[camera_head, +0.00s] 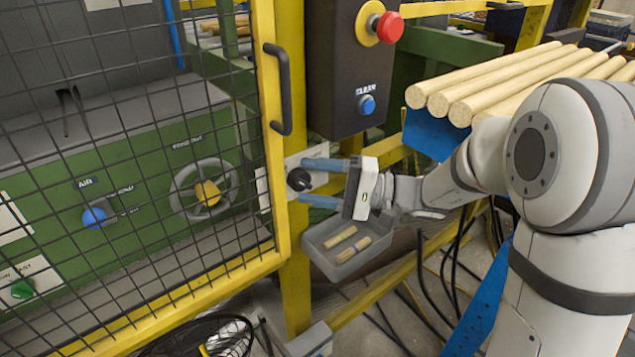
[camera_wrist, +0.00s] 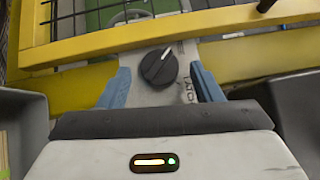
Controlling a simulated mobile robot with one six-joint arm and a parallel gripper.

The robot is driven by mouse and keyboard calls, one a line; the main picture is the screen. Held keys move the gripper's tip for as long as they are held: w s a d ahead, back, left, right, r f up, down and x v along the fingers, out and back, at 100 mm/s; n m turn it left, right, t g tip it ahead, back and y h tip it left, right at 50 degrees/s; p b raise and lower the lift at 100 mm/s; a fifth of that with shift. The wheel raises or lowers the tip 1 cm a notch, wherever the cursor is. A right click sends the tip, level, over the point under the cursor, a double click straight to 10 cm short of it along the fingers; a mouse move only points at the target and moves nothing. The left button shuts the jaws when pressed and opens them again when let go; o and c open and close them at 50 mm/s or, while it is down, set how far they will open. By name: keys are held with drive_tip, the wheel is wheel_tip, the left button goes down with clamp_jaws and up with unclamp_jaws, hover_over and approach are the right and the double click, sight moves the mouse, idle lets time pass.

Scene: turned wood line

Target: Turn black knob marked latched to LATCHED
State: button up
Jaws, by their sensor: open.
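The black knob (camera_head: 299,180) sits on a light metal plate on the yellow post, beside the mesh door. In the wrist view the knob (camera_wrist: 158,67) has a white pointer line that slants toward the upper right. Lettering on the plate (camera_wrist: 183,92) is partly visible right of and below the knob, too small to read fully. My gripper (camera_head: 311,182) is open, with one blue finger above the knob and one below it in the head view. In the wrist view the fingers (camera_wrist: 162,84) stand left and right of the knob, with gaps on both sides.
A grey tray (camera_head: 318,238) with short wooden pieces hangs just below my gripper. A dark control box (camera_head: 345,100) with a red emergency button (camera_head: 388,27) and a blue button (camera_head: 367,104) is above. The yellow mesh door (camera_head: 262,120) with a black handle (camera_head: 281,90) stands left.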

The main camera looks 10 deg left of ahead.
drive_tip(key=shift+c, duration=0.2)
drive_tip(key=c, duration=1)
drive_tip(key=shift+o, duration=0.2)
drive_tip(key=shift+f, duration=0.1)
drive_tip(key=m+t+y, duration=0.1)
drive_tip(key=m, duration=0.2)
drive_tip(key=m+t+y, duration=0.2)
drive_tip(key=m, duration=0.1)
drive_tip(key=f+m+t+y+b, duration=0.1)
drive_tip(key=m+y, duration=0.1)
drive_tip(key=m, duration=0.1)
drive_tip(key=shift+s+a+t, duration=0.25)
drive_tip(key=shift+s+t, duration=0.05)
drive_tip(key=shift+m+y, duration=0.3)
drive_tip(key=shift+m, duration=0.3)
